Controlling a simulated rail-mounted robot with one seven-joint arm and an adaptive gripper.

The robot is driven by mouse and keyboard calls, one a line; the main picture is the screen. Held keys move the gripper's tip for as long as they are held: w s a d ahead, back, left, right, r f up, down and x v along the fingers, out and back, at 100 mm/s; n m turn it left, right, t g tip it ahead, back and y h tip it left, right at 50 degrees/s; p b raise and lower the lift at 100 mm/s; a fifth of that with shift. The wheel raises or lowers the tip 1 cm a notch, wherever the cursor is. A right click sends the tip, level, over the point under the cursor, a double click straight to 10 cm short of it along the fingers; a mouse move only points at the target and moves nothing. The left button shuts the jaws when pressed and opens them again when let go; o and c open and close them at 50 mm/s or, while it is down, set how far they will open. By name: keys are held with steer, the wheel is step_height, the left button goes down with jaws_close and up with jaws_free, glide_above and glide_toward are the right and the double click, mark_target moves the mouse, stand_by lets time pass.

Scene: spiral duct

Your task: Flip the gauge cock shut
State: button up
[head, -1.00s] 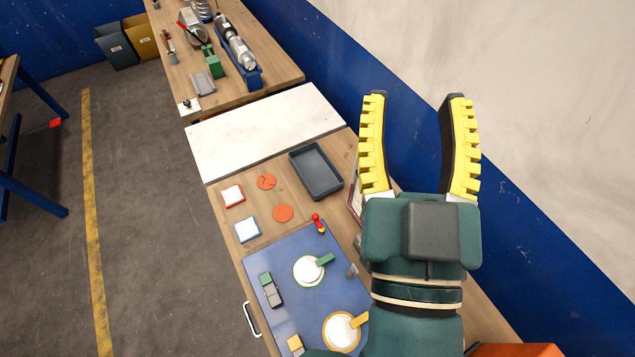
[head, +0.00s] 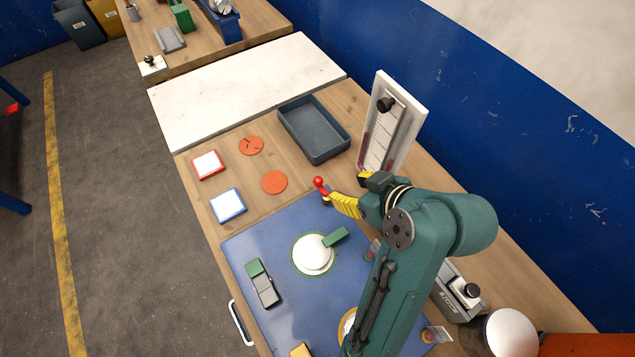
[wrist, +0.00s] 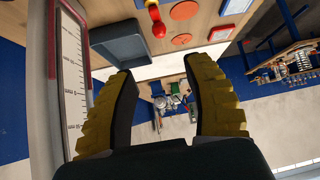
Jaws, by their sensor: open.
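The gauge cock appears to be the small red-knobbed lever (head: 320,184) on a brass-coloured base at the far edge of the blue mat (head: 275,235). Its red handle tilts from upright in the head view. The wrist view shows the red lever (wrist: 156,24) at the top, beyond the gap between my fingers. My gripper (head: 346,192) is open and empty, its yellow fingers just right of the lever in the head view. The fingertips (wrist: 160,68) stand wide apart in the wrist view. I cannot tell whether a finger touches the lever. Its base is partly hidden.
A white gauge board (head: 412,118) with a scale stands upright behind my gripper, close on its left in the wrist view (wrist: 73,85). A dark tray (head: 314,130) lies beyond the lever. Orange discs (head: 274,182) and framed tiles (head: 228,206) lie left. The pale slab (head: 240,88) is clear.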

mark_target(319, 180)
steer(key=b+x, duration=0.1)
steer(key=x, duration=1.4)
jaws_close()
